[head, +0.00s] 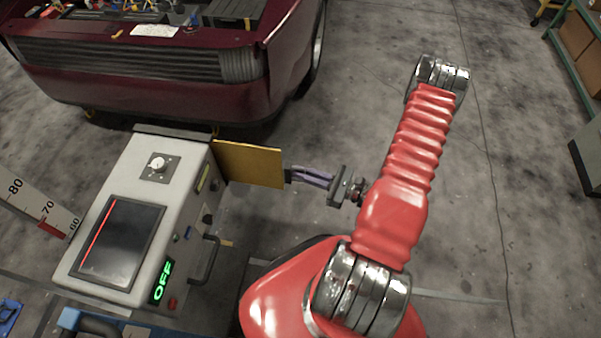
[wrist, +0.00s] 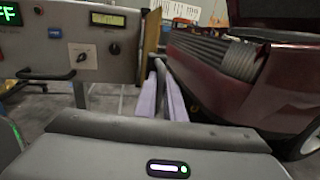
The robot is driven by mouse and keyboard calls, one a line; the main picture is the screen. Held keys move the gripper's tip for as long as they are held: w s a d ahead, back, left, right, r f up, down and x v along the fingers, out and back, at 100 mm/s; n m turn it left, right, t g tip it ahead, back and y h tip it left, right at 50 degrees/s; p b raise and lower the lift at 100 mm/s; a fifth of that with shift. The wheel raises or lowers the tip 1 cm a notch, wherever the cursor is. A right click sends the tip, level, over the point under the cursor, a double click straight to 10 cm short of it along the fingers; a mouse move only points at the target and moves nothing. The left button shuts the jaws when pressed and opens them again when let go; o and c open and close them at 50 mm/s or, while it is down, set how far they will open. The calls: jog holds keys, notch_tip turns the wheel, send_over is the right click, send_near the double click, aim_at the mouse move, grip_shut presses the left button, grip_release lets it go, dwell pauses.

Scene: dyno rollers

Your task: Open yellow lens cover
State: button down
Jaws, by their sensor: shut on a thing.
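The yellow lens cover (head: 250,165) is a flat panel. It stands out to the right from the far end of the grey-white machine box (head: 128,185). In the wrist view the cover (wrist: 152,32) is seen nearly edge-on, beside the box's front panel. My gripper (head: 288,174), with pale purple fingers, is shut on the cover's free right edge. The fingers also show in the wrist view (wrist: 159,66), reaching to the cover's edge. The exact contact at the fingertips is small and partly hidden.
The box carries a dark screen (head: 117,241), a knob (head: 157,163), a green OFF display (head: 161,281) and a side handle (head: 206,260). A dark red car (head: 165,85) with its engine bay open stands behind.

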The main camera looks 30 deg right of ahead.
jog(key=c, duration=1.8)
grip_release()
jog(key=shift+c, duration=0.2)
jog(key=shift+s+d, duration=0.1)
jog(key=shift+d, duration=0.05)
jog(key=v, duration=1.3)
jog(key=shift+s, duration=0.25)
jog(key=shift+d+f, duration=0.1)
jog(key=shift+f, duration=0.05)
